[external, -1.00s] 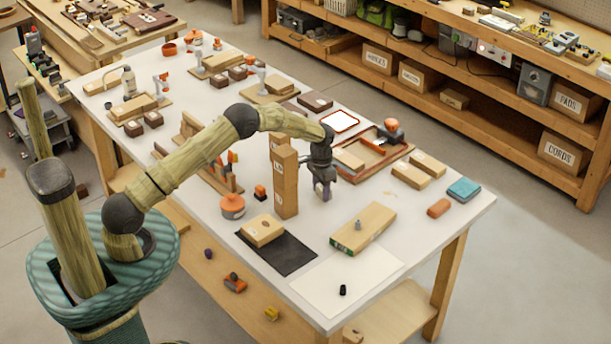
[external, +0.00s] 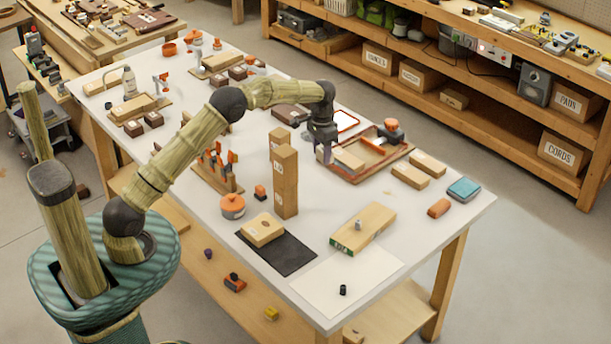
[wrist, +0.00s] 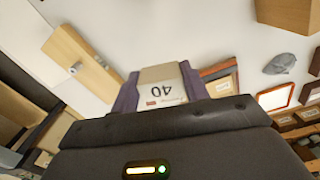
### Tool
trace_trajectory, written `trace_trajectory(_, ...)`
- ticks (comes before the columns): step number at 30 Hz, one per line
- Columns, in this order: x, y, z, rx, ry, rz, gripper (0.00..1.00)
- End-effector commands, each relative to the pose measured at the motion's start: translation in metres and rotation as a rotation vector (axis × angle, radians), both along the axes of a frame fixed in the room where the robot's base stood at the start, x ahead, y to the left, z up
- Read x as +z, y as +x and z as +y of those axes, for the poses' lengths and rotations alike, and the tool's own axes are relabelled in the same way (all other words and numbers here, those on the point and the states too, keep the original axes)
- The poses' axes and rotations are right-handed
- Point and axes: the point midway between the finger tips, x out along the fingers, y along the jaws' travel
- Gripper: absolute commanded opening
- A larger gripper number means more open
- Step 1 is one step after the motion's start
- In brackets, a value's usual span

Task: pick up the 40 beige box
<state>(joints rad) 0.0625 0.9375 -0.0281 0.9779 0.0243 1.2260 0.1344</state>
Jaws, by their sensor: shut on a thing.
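The beige box marked 40 (wrist: 163,85) is between the two purple fingers of my gripper (wrist: 158,92) in the wrist view, with its label upside down. My gripper is shut on it. In the external view my gripper (external: 324,154) is over the table beside the wooden tray's left side. I cannot clearly make out the held box there. A beige box (external: 348,160) shows in the tray just right of the fingers; I cannot tell whether it is a separate one.
The wooden tray (external: 372,172) has an orange-topped item at its far corner. A tall cardboard box (external: 286,182) stands left of my gripper. Two beige boxes (external: 410,175) lie to the right. A long beige block (external: 362,228) and a black mat (external: 285,252) are nearer the front.

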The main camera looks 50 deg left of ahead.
Motion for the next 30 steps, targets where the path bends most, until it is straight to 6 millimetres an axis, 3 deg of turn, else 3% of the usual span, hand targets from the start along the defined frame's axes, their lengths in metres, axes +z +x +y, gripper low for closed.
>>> trace_trajectory(3, 0.021, 0.001, 0.000, 0.000, 0.000, -0.002, 0.21)
trace_trajectory(7, 0.030, 0.000, 0.000, 0.000, 0.000, 0.000, 0.21)
trace_trajectory(30, 0.034, 0.000, 0.000, 0.000, 0.000, -0.001, 0.21)
